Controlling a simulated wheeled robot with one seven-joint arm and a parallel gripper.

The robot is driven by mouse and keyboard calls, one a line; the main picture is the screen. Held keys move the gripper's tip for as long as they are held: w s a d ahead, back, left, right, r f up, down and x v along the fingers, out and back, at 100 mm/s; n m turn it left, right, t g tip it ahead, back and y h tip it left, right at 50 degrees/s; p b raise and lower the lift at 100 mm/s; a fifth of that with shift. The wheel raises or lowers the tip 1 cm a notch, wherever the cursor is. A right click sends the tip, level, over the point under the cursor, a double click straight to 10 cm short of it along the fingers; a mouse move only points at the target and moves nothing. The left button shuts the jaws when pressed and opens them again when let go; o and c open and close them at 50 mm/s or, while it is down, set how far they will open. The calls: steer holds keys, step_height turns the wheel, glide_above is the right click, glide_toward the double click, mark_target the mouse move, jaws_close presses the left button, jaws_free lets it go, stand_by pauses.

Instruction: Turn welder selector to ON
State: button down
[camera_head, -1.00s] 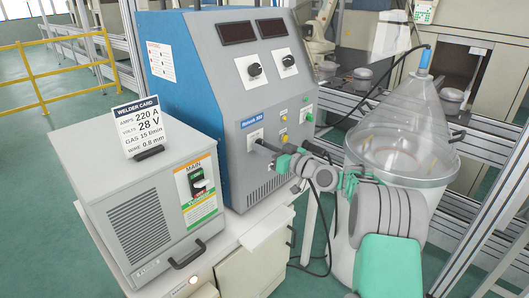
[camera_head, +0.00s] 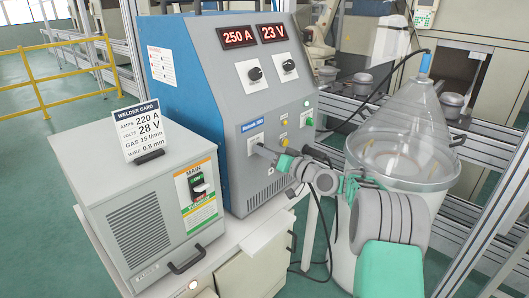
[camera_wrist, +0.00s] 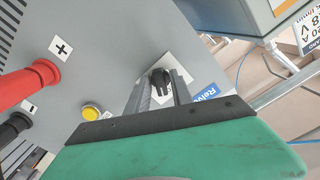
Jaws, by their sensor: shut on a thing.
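The welder (camera_head: 222,175) is a blue and grey cabinet. Its two displays (camera_head: 254,35) are lit red and read 250 A and 23 V. The welder selector is a black rotary knob (camera_wrist: 160,80) on a white plate low on the front panel. My gripper (camera_wrist: 161,90) has its two fingers on either side of the knob, shut on it. In the head view my gripper (camera_head: 262,150) reaches the panel from the right and covers most of the selector, so its pointer is hidden there.
Left stands a grey box with a MAIN switch (camera_head: 198,187) and a welder card (camera_head: 138,128) on top. Two dials (camera_head: 255,73) sit above the selector. Red (camera_wrist: 30,85) and black cable plugs and a yellow button (camera_wrist: 91,112) are near my gripper. A clear-domed drum (camera_head: 400,150) stands right.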

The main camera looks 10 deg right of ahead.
steer(key=c, duration=1.4)
jaws_free()
steer(key=b+v, duration=0.1)
steer(key=v, duration=0.6)
steer(key=shift+s+d, duration=0.25)
steer(key=shift+s, duration=0.05)
